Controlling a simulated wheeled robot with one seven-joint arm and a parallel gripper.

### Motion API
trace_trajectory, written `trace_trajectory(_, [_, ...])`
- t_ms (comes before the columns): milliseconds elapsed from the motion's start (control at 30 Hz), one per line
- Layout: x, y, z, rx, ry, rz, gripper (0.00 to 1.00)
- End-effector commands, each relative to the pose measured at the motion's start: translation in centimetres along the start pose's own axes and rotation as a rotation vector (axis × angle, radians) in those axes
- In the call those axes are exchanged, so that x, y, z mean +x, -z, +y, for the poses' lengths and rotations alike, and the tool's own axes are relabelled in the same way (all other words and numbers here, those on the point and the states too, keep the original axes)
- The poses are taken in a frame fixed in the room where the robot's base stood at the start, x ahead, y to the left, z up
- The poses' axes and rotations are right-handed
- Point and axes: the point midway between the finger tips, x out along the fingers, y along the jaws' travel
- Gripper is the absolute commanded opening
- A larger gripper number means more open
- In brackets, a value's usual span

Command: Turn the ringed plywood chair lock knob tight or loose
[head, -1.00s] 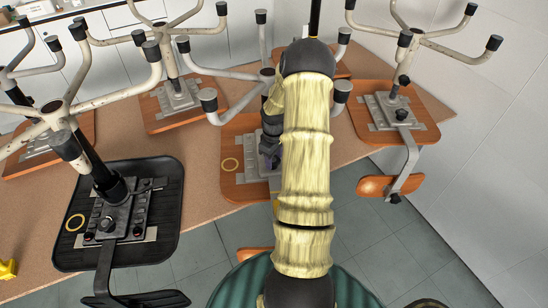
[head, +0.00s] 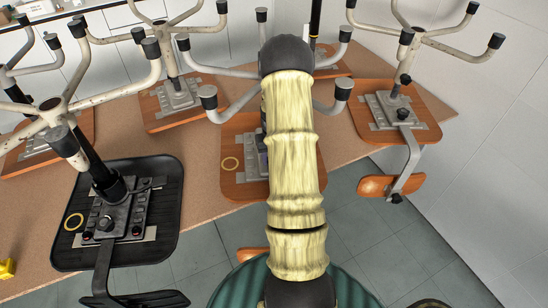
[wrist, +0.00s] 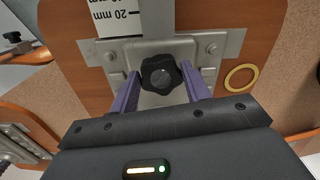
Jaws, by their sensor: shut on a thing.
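The ringed plywood chair (head: 233,184) lies upside down on the table, its seat marked by a yellow ring (head: 230,164); its knob is hidden behind my arm in the head view. In the wrist view the black lobed lock knob (wrist: 161,75) stands out from the grey metal mounting plate (wrist: 204,50) on the orange plywood, with the ring (wrist: 241,77) to its right. My gripper (wrist: 159,70) has a purple finger on each side of the knob and is shut on it. The head view hides my gripper.
A black chair seat (head: 165,215) with its own yellow ring stands at left. Another plywood chair (head: 425,128) is at right, its orange backrest (head: 376,187) hanging past the table edge. Several chair bases raise legs around my arm. A label marked in mm (wrist: 116,18) shows at the top.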

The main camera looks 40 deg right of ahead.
Motion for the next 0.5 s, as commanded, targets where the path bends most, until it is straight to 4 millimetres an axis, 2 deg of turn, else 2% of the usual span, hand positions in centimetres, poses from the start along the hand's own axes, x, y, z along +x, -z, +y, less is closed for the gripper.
trace_trajectory(500, [-0.15, 0.27, -0.16, 0.490, -0.001, 0.007, 0.24])
